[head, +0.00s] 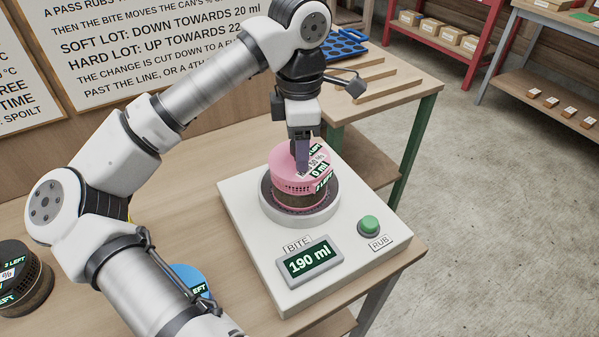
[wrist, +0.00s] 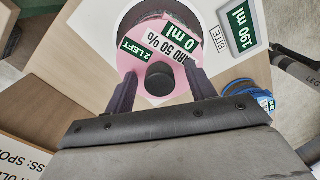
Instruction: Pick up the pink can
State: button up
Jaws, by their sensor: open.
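The pink can (head: 288,181) stands upright in the round dark seat of a white machine (head: 251,232). Its lid carries labels, among them "0 ml" and "2 LEFT", and in the wrist view the can (wrist: 133,63) shows a dark round knob (wrist: 160,79) on top. My gripper (head: 301,165) points down at the top of the can. In the wrist view my gripper (wrist: 160,85) is open, with one finger on each side of the knob. I cannot tell whether the fingers touch it.
The machine has a "BITE" display (head: 309,261) reading 190 ml and a green "RUB" button (head: 369,224). A blue can (head: 190,279) and a dark can (head: 22,280) stand at the left, partly behind my arm. A blue tray (head: 345,45) lies on the table behind.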

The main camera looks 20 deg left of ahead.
grip_shut()
jog(key=shift+r, duration=0.1)
dwell(0.4)
